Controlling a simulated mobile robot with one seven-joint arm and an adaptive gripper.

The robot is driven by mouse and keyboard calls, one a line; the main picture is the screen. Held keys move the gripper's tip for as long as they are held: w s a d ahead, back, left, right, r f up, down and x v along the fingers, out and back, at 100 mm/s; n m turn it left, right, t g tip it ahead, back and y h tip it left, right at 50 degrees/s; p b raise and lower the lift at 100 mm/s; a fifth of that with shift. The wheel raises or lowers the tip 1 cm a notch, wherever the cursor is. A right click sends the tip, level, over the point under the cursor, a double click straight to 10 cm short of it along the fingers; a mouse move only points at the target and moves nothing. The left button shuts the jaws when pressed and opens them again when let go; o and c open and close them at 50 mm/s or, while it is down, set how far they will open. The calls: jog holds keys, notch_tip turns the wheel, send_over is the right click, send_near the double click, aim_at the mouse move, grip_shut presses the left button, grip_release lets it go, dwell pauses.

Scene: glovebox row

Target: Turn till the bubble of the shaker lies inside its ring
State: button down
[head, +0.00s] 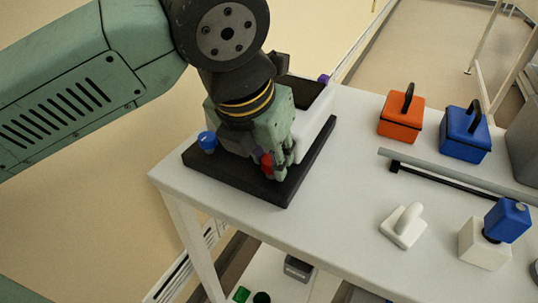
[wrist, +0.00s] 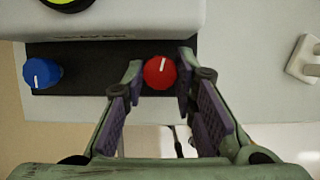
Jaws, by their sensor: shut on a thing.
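The shaker (head: 316,104) is a pale body on a black base plate (head: 222,178), at the near end of the bench. My gripper (head: 268,166) points down at its front edge. In the wrist view my gripper (wrist: 161,76) has one finger on each side of the red knob (wrist: 160,72) and is shut on it. The knob's white mark points up, slightly right. The red knob (head: 266,164) is partly covered in the head view. A blue knob (wrist: 42,73) has its mark pointing down.
A purple knob (head: 324,79) shows at the shaker's far corner. An orange case (head: 401,117), a blue case (head: 464,135), a grey rail (head: 450,174), a white handled block (head: 404,226) and a blue-topped white device (head: 484,245) stand to the right. Bench between is clear.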

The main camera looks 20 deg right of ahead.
jog(key=c, duration=1.3)
grip_release()
jog(key=v, duration=1.2)
